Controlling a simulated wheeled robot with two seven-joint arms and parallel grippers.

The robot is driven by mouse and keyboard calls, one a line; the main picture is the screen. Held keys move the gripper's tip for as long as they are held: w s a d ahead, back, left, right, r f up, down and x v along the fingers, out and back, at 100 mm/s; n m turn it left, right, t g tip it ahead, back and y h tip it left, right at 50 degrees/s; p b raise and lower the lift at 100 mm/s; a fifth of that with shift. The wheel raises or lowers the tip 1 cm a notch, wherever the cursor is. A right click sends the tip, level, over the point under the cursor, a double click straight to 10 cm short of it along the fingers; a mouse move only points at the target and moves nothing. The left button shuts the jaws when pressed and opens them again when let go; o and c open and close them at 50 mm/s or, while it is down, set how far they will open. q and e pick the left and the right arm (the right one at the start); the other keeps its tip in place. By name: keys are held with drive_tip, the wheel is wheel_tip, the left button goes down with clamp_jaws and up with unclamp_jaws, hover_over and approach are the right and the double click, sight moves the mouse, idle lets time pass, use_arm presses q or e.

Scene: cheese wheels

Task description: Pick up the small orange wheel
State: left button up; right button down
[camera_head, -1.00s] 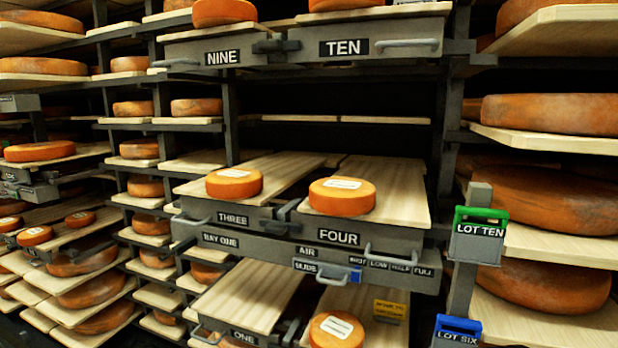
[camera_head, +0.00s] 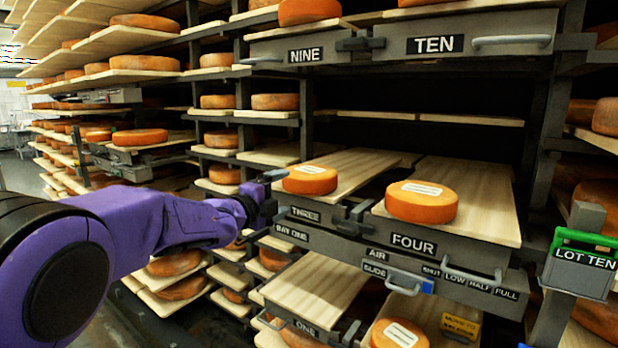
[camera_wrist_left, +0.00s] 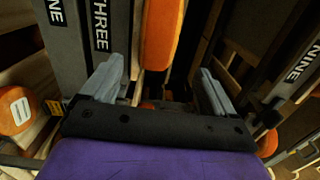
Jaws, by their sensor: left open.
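A small orange wheel (camera_head: 310,180) with a white label lies flat on the pale board over drawer THREE. A slightly larger-looking orange wheel (camera_head: 422,202) lies on the board over drawer FOUR. My left gripper (camera_head: 273,194) is at the left edge of drawer THREE, just left of the small wheel. In the left wrist view, my left gripper (camera_wrist_left: 160,85) is open, its two grey fingers apart. An orange wheel edge (camera_wrist_left: 161,35) shows beyond and between them, beside the THREE label. I see no contact with it. My right gripper is out of view.
Drawer THREE's front (camera_head: 306,214) and handle (camera_head: 293,233) are close to my left gripper. Drawers NINE and TEN (camera_head: 435,44) overhang above. Another labelled wheel (camera_head: 399,335) sits lower down. A green-topped LOT TEN box (camera_head: 583,262) stands at the right.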

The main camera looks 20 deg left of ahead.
sight(296, 185)
use_arm(q)
drive_tip(key=p+x, duration=0.4)
drive_tip(key=x, duration=0.3)
drive_tip(key=shift+w+f, duration=0.15)
drive_tip(key=shift+w, duration=0.25)
drive_tip(key=shift+w+f, duration=0.2)
drive_tip(key=shift+s+r, duration=0.1)
drive_tip(key=c, duration=0.6)
clamp_jaws()
drive_tip(key=shift+r, duration=0.25)
drive_tip(key=shift+f, duration=0.1)
